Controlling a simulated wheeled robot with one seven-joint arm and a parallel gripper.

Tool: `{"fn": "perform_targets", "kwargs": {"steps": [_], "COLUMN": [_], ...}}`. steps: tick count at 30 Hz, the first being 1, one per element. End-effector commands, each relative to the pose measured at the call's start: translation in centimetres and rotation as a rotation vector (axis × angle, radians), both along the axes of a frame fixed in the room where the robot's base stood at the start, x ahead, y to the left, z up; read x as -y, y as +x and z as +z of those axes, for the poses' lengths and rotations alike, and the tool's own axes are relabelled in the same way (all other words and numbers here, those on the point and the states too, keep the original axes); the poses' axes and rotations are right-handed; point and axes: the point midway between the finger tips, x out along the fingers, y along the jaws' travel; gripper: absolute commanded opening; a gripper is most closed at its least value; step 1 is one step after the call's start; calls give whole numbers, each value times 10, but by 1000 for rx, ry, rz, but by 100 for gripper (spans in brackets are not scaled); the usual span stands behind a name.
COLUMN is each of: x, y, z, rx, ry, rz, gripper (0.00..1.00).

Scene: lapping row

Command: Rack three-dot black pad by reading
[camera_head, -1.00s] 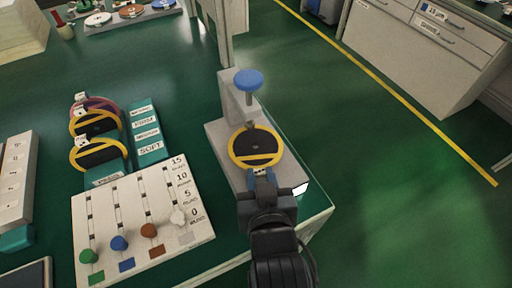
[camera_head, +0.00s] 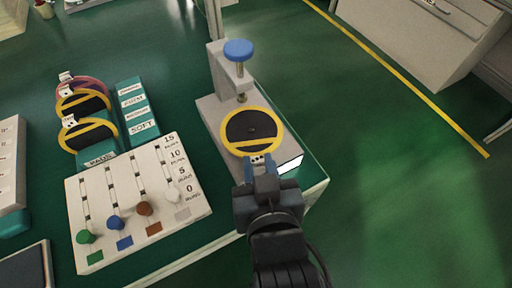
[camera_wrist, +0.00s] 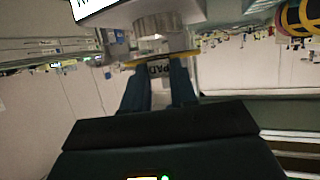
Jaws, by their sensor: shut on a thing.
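My gripper (camera_head: 257,163) is shut on the edge of a round black pad (camera_head: 252,124) with a yellow rim and a yellow bar. A small white tag with dark dots shows at the grip; I cannot count the dots surely. The pad is in front of the plunger of a grey press stand (camera_head: 222,78) with a blue knob (camera_head: 239,50), over its base. The green rack (camera_head: 138,110) has strips labelled by hardness, "SOFT" nearest.
Other tagged pads (camera_head: 90,133) stand in a holder left of the rack. A white slider board (camera_head: 130,205) with coloured knobs and a 0 to 15 scale lies in front. A white lit panel (camera_head: 290,165) is on the stand's base. The bench edge is close on the right.

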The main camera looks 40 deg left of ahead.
Motion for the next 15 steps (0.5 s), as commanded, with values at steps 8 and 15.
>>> {"fn": "perform_targets", "kwargs": {"steps": [8,15], "x": [45,78], "y": [-41,-71], "z": [-2,-1], "rx": [-2,-1], "ry": [1,-1], "rz": [-1,0], "gripper": [0,0]}}
